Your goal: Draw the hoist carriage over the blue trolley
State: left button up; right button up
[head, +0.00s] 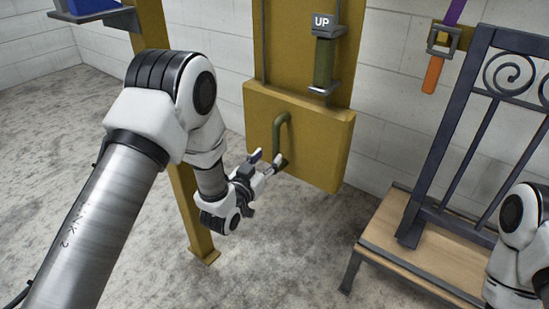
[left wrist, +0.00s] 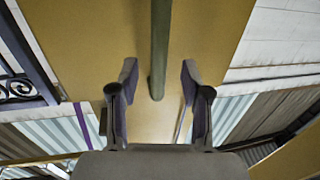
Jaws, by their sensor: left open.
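A yellow panel (head: 315,145) with an olive bar handle (head: 279,128) hangs in the middle of the head view; I cannot tell if it is the hoist carriage. My left gripper (head: 268,159) is open at the handle's lower end. In the left wrist view the handle (left wrist: 160,40) runs between the spread fingers (left wrist: 159,75), with a gap on both sides. A blue object (head: 92,6) on a grey ledge is cut off at the top left; I cannot tell if it is the trolley. My right gripper is out of view.
A yellow post (head: 190,205) stands behind my left arm. A dark scroll gate (head: 455,130) leans on a wooden bench (head: 435,255) at right. An orange strap (head: 433,75) hangs on the wall.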

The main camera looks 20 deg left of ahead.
aim_at(274, 151)
pick_arm(q)
jog(key=w, duration=0.3)
jog(key=w+d+b, duration=0.1)
jog(key=w, duration=0.1)
jog(key=shift+w, duration=0.3)
jog(key=shift+c, duration=0.3)
grip_shut()
